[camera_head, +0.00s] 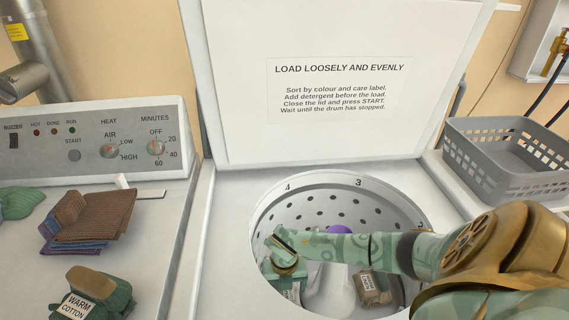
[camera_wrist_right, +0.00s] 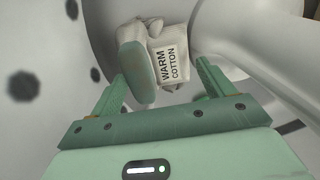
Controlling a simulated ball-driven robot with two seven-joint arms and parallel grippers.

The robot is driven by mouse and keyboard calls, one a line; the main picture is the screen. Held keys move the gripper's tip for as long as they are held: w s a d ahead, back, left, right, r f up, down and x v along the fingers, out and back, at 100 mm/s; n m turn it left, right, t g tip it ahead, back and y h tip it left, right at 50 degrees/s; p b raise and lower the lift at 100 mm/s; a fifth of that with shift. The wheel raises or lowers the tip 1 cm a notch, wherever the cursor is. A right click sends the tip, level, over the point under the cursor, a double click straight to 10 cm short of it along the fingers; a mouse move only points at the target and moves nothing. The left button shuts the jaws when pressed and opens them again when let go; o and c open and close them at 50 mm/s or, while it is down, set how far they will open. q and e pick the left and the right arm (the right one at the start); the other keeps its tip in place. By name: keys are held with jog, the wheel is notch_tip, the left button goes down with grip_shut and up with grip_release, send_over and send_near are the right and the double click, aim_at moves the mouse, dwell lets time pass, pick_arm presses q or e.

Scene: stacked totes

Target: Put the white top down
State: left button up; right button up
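A white cloth bundle (camera_wrist_right: 183,35) with a "WARM COTTON" label lies beyond my open right gripper (camera_wrist_right: 166,84) in the right wrist view. A grey-green rounded part shows beside its label. The fingers are wide apart, with no clear contact on the bundle. In the head view my right gripper (camera_head: 284,268) reaches down inside the washer drum (camera_head: 322,200); its fingertips are hard to make out, and the bundle is mostly hidden there. The washer's white lid (camera_head: 340,40) stands raised behind the drum. My left gripper is out of view.
A brown labelled bundle (camera_head: 372,288) and a purple item (camera_head: 340,229) lie in the drum. A grey basket (camera_head: 510,160) stands at right. A brown folded cloth (camera_head: 100,222) and a green "WARM COTTON" bundle (camera_head: 105,292) lie on the left machine.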

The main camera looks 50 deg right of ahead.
aim_at(284, 293)
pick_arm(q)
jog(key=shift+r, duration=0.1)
pick_arm(e)
jog(key=shift+r, duration=0.1)
pick_arm(q)
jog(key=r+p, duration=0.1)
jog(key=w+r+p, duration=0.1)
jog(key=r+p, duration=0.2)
jog(key=p, duration=0.1)
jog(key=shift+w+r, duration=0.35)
pick_arm(e)
notch_tip(284, 293, up, 13)
jog(key=shift+r, duration=0.1)
